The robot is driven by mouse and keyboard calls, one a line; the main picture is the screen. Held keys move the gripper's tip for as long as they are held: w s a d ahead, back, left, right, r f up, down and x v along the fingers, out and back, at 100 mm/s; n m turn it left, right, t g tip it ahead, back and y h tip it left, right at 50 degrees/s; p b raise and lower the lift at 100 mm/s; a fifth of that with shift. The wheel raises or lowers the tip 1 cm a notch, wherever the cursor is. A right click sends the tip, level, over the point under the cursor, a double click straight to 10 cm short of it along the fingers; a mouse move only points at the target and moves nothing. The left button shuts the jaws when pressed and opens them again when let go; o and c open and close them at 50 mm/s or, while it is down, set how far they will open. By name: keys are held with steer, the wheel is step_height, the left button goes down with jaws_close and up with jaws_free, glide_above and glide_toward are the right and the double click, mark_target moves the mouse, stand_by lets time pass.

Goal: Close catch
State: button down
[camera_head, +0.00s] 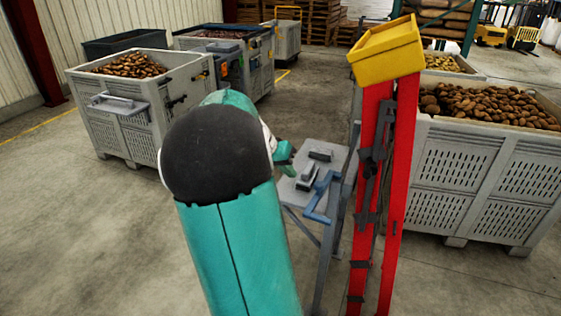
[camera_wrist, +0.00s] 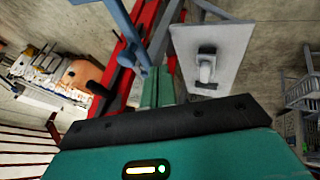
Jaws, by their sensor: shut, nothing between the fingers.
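A grey plate (camera_head: 328,160) on a stand carries dark and light catch-like fittings (camera_head: 307,178). In the wrist view the plate (camera_wrist: 240,42) shows one fitting with a pale lever (camera_wrist: 207,68), to the right of my fingers. A blue bent handle (camera_head: 320,198) is at the plate's near edge; it also shows in the wrist view (camera_wrist: 125,28). My gripper (camera_head: 287,168) is shut and empty beside the plate's left side. In the wrist view my teal fingers (camera_wrist: 158,85) are together, close to the blue part. I cannot tell whether they touch it, or how the catch stands.
A red upright frame (camera_head: 375,190) with a yellow hopper (camera_head: 386,48) stands right of the plate. A grey crate of potatoes (camera_head: 480,180) is behind it at right. More grey crates (camera_head: 125,128) stand at the left. The concrete floor between them is clear.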

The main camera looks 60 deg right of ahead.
mark_target(321, 186)
steer(key=shift+s+d+f, duration=0.3)
steer(key=shift+s+f, duration=0.05)
steer(key=shift+s, duration=0.45)
steer(key=shift+s+d+f, duration=0.25)
steer(key=shift+s+f, duration=0.1)
steer(key=shift+s, duration=0.4)
steer(key=shift+s+d+f, duration=0.3)
steer(key=shift+s+f, duration=0.05)
steer(key=shift+s, duration=0.45)
